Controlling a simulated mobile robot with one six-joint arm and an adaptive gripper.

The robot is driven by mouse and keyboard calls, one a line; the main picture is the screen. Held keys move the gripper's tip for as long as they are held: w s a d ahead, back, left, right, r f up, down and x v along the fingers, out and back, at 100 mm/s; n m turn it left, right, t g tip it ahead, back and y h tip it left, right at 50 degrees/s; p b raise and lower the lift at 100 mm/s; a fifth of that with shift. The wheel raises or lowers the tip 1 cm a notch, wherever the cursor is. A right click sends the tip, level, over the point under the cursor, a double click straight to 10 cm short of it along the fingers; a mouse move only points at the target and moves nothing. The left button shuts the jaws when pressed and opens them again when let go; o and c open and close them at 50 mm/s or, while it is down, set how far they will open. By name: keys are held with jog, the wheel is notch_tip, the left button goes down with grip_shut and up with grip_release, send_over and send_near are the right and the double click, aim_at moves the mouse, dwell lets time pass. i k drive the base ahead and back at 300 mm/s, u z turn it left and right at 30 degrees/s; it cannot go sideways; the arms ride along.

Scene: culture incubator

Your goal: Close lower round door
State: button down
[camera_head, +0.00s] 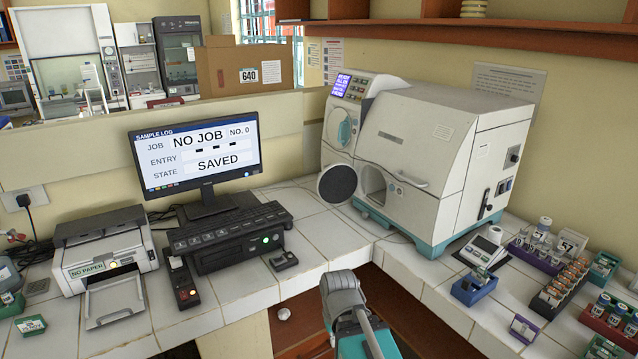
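The white and teal incubator (425,150) stands on the tiled counter against the back wall. Its lower round door (338,183) is a dark disc with a pale rim, swung open to the left of its round opening (373,185). The upper round door (344,130) on the front left panel appears shut. Parts of my own arm, grey and teal, rise from the bottom centre, in front of the counter and well short of the incubator. No gripper fingers can be made out.
A monitor (197,151), a keyboard unit (228,236) and a printer (104,260) stand on the left. A small scale (481,250), a blue rack (473,287) and vial racks (563,288) crowd the right. Bare tiles (335,232) lie in front of the open door.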

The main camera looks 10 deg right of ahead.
aim_at(338, 182)
jog(key=k, duration=1.25)
jog(key=z, duration=0.45)
jog(key=i, duration=2.1)
jog(key=u, duration=0.55)
